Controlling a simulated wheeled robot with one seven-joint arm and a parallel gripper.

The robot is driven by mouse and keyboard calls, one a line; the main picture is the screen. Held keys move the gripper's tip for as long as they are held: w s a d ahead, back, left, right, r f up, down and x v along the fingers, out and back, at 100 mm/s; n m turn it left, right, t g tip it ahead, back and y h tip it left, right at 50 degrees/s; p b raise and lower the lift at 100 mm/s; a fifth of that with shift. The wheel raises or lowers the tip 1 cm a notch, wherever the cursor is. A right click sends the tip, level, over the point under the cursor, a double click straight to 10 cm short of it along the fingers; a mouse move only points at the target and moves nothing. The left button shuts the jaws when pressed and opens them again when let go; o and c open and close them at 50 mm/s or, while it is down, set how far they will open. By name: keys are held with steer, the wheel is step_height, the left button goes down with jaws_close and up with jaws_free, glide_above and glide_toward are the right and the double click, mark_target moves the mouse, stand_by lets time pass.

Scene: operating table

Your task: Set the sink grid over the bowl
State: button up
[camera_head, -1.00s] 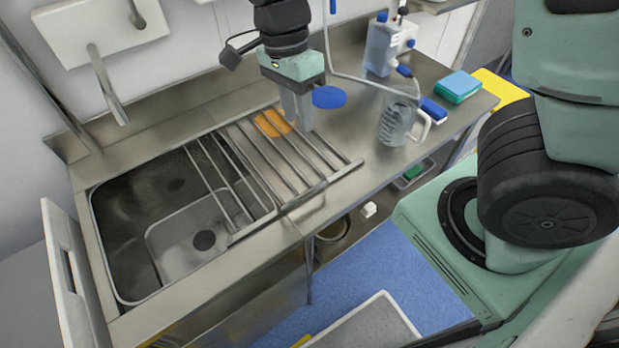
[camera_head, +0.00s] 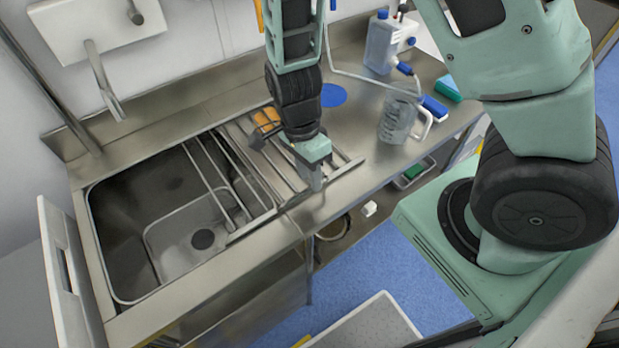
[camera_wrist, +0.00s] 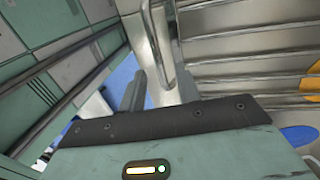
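The sink grid (camera_head: 347,170), a rack of metal rods, lies partly over the right side of the sink bowl (camera_head: 122,215) and partly on the counter to its right. The left part of the bowl is uncovered. My gripper (camera_head: 317,184) points down at the grid's front edge. In the wrist view, my gripper (camera_wrist: 162,78) has its two fingers apart, with the grid's metal loop handle (camera_wrist: 171,50) showing between them. I cannot tell whether the fingers touch it. The grid's rods (camera_wrist: 250,55) run off to the right. My arm hides part of the grid in the head view.
An orange sponge (camera_head: 266,117) lies by the grid's back, with a blue disc (camera_head: 333,95) behind it.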

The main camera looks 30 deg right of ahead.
steer(key=shift+s+f, duration=0.15)
steer(key=shift+f, duration=0.65)
jaws_close()
steer(key=shift+a, duration=0.1)
steer(key=a+p, duration=0.3)
steer(key=a, duration=0.5)
steer(key=s+a+p, duration=0.1)
steer(key=a+p, duration=0.2)
steer(key=a, duration=0.5)
steer(key=s+a+p, duration=0.1)
steer(key=a+p, duration=0.2)
steer(key=a, duration=0.5)
steer(key=shift+a+r+p, duration=0.1)
steer(key=shift+a+p, duration=0.1)
steer(key=shift+p, duration=0.1)
jaws_free()
steer(key=shift+a, duration=0.1)
